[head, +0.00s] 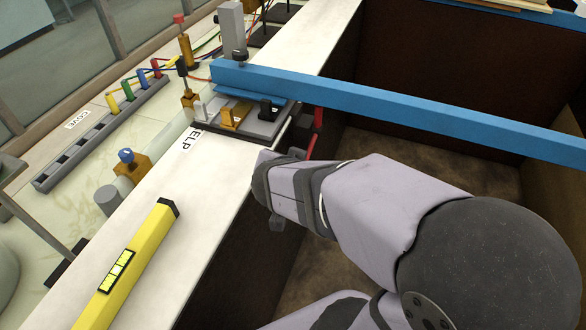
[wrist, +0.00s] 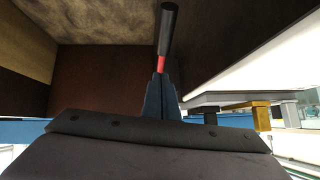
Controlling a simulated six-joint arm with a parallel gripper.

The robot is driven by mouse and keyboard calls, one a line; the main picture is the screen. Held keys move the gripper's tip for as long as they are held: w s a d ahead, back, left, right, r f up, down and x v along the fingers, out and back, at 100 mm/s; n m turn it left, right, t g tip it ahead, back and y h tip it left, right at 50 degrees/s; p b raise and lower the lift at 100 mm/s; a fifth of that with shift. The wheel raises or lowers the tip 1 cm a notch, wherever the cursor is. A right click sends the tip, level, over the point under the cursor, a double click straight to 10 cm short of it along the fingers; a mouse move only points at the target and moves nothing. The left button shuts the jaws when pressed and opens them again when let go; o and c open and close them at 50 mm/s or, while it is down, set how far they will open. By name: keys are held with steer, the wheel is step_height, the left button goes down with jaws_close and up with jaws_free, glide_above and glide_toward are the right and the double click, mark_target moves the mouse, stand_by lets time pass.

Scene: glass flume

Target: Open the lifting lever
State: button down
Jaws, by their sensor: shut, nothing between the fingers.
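The lifting lever shows in the head view as a red bar (head: 312,146) with a black handle, at the edge of the white counter beside the dark switch plate. In the wrist view its black handle (wrist: 168,30) and a short red part (wrist: 162,66) rise just beyond my fingertips. My gripper (head: 297,153) is beside the lever, below the plate's near corner; the arm hides part of it. In the wrist view my gripper (wrist: 160,80) has its fingers together and empty, in front of the lever's red part. I cannot tell whether they touch it.
The dark plate (head: 238,128) carries several small levers, with a "HELP" label beside it. A long blue beam (head: 400,100) crosses above the recess. A yellow spirit level (head: 128,262) lies on the white counter. The brown recess below has free room.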

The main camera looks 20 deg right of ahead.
steer(key=w+d+r+m+g+p, duration=0.4)
steer(key=w+r+m+p, duration=0.25)
steer(key=m, duration=0.25)
steer(key=s+a+r+m+g+y, duration=0.2)
steer(key=s+a+m+g+y, duration=0.1)
steer(key=s+a+m, duration=0.3)
steer(key=shift+a+m+g+b, duration=0.3)
steer(key=shift+a+m+g, duration=0.5)
steer(key=shift+a+m, duration=0.1)
steer(key=shift+f, duration=0.15)
steer(key=x, duration=0.4)
steer(key=p+x, duration=0.1)
steer(key=x, duration=0.3)
steer(key=w+p+x, duration=0.1)
steer(key=x, duration=0.3)
steer(key=shift+a+f, duration=0.25)
steer(key=shift+w+f, duration=0.25)
steer(key=shift+f, duration=0.35)
